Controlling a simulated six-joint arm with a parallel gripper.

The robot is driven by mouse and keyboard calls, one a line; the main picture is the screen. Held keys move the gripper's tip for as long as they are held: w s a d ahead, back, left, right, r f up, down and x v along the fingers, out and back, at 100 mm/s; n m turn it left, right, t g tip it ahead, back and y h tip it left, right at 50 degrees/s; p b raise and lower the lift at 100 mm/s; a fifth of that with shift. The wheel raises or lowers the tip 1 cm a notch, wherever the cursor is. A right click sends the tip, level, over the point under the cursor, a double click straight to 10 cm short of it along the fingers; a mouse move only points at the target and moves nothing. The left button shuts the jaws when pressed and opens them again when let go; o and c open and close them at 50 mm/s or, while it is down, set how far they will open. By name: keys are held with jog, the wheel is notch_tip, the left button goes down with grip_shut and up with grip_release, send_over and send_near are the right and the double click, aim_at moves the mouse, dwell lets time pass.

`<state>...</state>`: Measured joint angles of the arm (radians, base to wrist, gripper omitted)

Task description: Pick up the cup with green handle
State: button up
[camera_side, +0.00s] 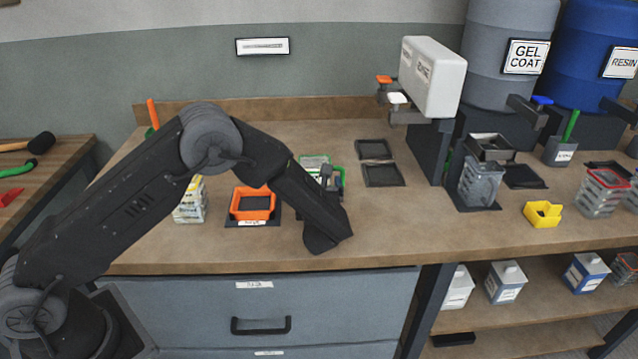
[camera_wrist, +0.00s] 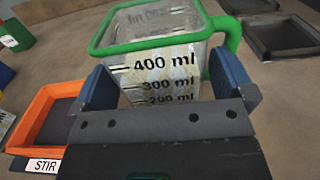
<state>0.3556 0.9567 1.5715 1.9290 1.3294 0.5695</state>
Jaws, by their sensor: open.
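The cup with the green handle (camera_wrist: 158,72) is a clear square measuring cup with a green rim and black ml marks. It stands upright in the wrist view, with its handle (camera_wrist: 228,36) at the right. My gripper (camera_wrist: 166,88) is open, with one blue finger on each side of the cup's near part. I cannot tell whether the fingers touch it. In the side view the cup (camera_side: 314,161) stands on the bench, partly hidden behind my gripper (camera_side: 330,180) and arm.
An orange tray (camera_side: 236,206) labelled STIR sits left of the cup. Dark empty square mats (camera_side: 383,175) lie behind it to the right. A white dispenser (camera_side: 432,75) and a yellow cup (camera_side: 543,214) are further right. The bench's front middle is clear.

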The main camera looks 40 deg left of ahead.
jog(key=shift+w+a, duration=0.3)
jog(key=shift+c, duration=0.2)
jog(key=c, duration=1.1)
jog(key=shift+r, duration=0.2)
